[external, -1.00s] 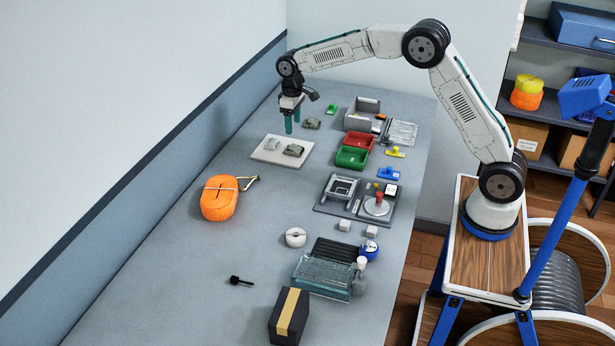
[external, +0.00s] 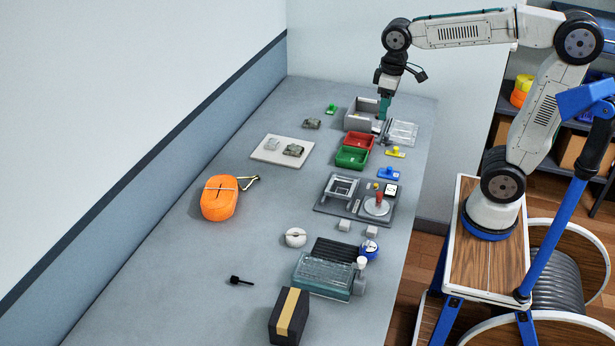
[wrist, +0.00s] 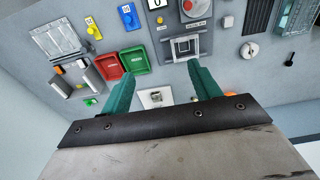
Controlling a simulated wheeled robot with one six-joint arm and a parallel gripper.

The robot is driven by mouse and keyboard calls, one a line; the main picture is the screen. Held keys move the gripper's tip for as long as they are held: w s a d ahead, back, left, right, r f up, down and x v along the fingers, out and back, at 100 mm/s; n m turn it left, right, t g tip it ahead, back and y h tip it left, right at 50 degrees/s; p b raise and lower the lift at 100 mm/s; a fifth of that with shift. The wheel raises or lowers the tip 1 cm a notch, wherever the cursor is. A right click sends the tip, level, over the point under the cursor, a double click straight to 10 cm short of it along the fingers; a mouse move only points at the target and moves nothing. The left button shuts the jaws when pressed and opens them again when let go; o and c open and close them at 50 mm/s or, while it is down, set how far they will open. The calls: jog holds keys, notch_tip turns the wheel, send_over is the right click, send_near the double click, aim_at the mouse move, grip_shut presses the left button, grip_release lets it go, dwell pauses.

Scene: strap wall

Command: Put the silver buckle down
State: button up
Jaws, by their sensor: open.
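The silver buckle appears to be the pale grey piece (external: 272,144) lying on the light mat (external: 258,155) at the back left of the table. A darker buckle (external: 294,150) lies beside it on the same mat. The mat also shows in the wrist view (wrist: 145,99), partly hidden by my gripper, with small pieces on it too small to tell apart. My gripper (external: 384,112) is open and points down by the grey box, well to the right of the mat. Its green fingers stand wide apart in the wrist view (wrist: 163,90), with nothing held between them.
The grey box (external: 361,112) and a clear tray (external: 403,132) are close to my gripper. Red (external: 360,141) and green (external: 352,157) bins stand nearer the camera. An orange strap roll (external: 219,203) lies left of centre. The table between mat and strap roll is clear.

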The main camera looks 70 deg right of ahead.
jog(key=s+a+f, duration=0.1)
jog(key=s+f, duration=0.2)
jog(key=s, duration=0.6)
jog(key=s+a+f, duration=0.1)
jog(key=s+f, duration=0.2)
jog(key=s, duration=0.6)
jog(key=shift+s, duration=0.15)
